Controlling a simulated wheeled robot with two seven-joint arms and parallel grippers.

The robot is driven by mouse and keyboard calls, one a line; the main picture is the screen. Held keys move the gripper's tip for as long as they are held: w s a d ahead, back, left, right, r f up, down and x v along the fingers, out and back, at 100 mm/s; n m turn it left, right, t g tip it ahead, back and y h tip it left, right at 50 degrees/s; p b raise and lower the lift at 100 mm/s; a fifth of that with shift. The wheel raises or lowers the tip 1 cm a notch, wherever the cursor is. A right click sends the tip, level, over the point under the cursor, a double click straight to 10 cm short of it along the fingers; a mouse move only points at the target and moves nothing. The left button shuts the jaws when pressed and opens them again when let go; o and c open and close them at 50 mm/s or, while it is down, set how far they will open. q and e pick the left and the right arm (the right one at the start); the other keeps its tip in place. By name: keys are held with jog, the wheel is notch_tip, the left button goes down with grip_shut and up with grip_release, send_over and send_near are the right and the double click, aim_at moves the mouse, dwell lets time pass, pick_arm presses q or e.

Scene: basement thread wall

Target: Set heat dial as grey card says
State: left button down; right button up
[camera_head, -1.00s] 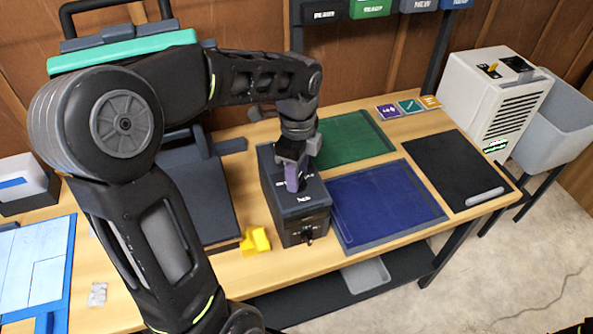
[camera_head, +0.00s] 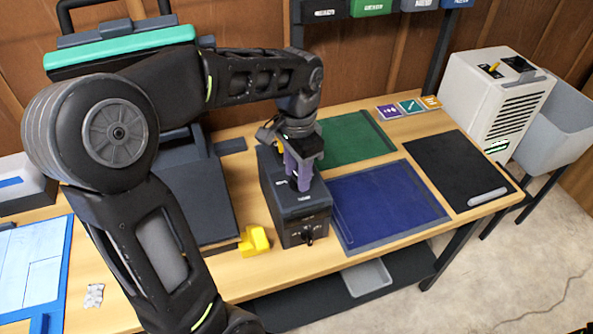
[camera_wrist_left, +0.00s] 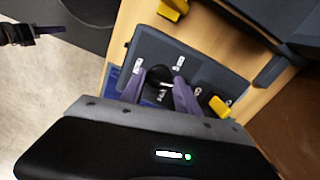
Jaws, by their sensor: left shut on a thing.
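The dark box (camera_head: 296,212) stands on the wooden bench, with small white labels on its top. In the left wrist view its top (camera_wrist_left: 190,62) carries a round black dial (camera_wrist_left: 160,76) with a pale mark. My left gripper (camera_head: 299,181) points down at the box top, its purple fingers shut on the dial. The fingers also show in the left wrist view (camera_wrist_left: 158,92), one on each side of the dial. In the head view the fingers hide the dial. The label writing is too small to read. I cannot make out a grey card. A dark gripper, seemingly my right, shows at the left wrist view's edge (camera_wrist_left: 32,32).
A yellow block (camera_head: 254,241) lies left of the box. Blue (camera_head: 388,205), green (camera_head: 350,138) and black (camera_head: 455,168) mats lie on the bench to the right and behind. A white vented unit (camera_head: 495,95) stands at the far right.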

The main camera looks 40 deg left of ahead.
pick_arm(q)
jog(key=n, duration=0.4)
jog(key=shift+w+r+n+b, duration=0.15)
jog(key=shift+w+n+b, duration=0.1)
jog(key=shift+n+b, duration=0.05)
jog(key=n, duration=0.4)
jog(key=shift+n+b, duration=0.3)
jog(key=shift+n, duration=0.1)
jog(key=c, duration=1)
grip_release()
jog(key=shift+a, duration=0.1)
jog(key=shift+o, duration=0.6)
jog(key=shift+s, duration=0.1)
notch_tip(320, 180, up, 8)
jog(key=shift+f, duration=0.15)
